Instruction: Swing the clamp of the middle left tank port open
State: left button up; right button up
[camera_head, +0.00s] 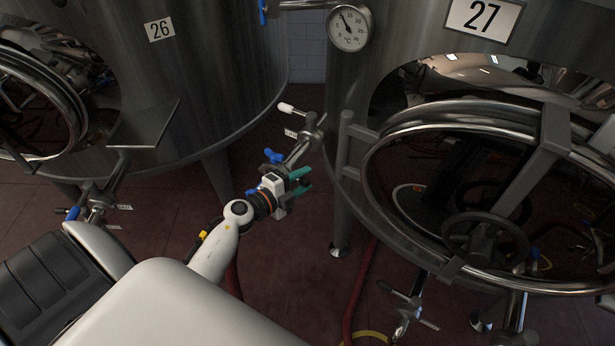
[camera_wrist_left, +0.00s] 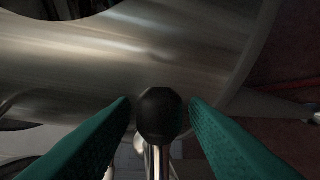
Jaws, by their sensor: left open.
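My left gripper (camera_head: 303,180) has teal fingers and reaches in between the two tanks, just below a metal port pipe (camera_head: 300,148) by tank 27. The pipe has a blue handle (camera_head: 272,155) and a white-tipped lever (camera_head: 289,108). In the left wrist view, a dark round knob (camera_wrist_left: 160,114) on a shiny metal rod (camera_wrist_left: 157,160) sits between the open fingers, with a visible gap on each side. Which part of the clamp the knob belongs to is unclear. The clamp itself is mostly hidden behind my gripper in the head view. My right gripper is not in view.
Tank 26 (camera_head: 210,75) stands left and tank 27 (camera_head: 350,85) right, with a round open manway door (camera_head: 375,180). A thermometer (camera_head: 349,28) is above. Another port fitting (camera_head: 408,305) is low right. A red hose (camera_head: 357,290) crosses the dark red floor.

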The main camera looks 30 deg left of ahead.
pick_arm(q)
jog(key=shift+x, duration=1.1)
grip_shut()
